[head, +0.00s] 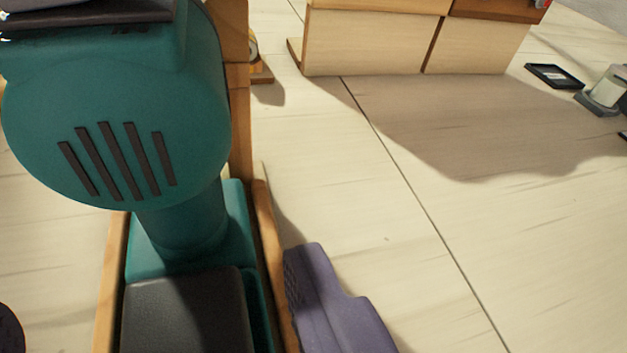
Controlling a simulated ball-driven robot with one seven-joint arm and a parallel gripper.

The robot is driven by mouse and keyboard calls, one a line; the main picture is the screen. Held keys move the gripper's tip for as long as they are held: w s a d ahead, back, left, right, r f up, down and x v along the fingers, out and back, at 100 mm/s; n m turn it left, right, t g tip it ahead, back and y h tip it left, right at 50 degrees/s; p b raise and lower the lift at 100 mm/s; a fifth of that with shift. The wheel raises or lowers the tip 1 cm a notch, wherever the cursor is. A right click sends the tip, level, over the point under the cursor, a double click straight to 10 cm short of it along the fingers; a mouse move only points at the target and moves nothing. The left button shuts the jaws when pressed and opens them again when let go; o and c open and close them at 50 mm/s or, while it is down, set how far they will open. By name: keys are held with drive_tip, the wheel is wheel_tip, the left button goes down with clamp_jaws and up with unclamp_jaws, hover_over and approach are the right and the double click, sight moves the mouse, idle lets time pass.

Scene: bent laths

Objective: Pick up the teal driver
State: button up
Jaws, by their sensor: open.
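The teal driver (115,125) fills the left of the view. Its rounded teal body has several dark slots, and a thick neck runs down to a teal foot with a dark grey block (190,310) on it. The foot sits between two thin wooden strips. My gripper (160,290) is open around the lower part of the driver. Its purple right finger, with a ridged pad, stands just right of the right strip. Only a dark rounded bit shows at the lower left edge, perhaps the other finger. I cannot tell whether either touches the driver.
A wooden post (239,110) rises close behind the driver. Wooden boxes (365,42) stand at the back. A dark flat tray (554,76) and a pale cylinder on a grey base (604,92) are at the far right. The pale plank surface (440,235) is clear on the right.

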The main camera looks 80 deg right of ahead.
sight(158, 202)
drive_tip(key=shift+b+x, duration=0.75)
drive_tip(key=shift+x, duration=0.85)
drive_tip(key=b+x, duration=0.2)
drive_tip(key=x, duration=0.2)
drive_tip(key=shift+w+d+f, duration=0.15)
drive_tip(key=shift+w, duration=0.25)
clamp_jaws()
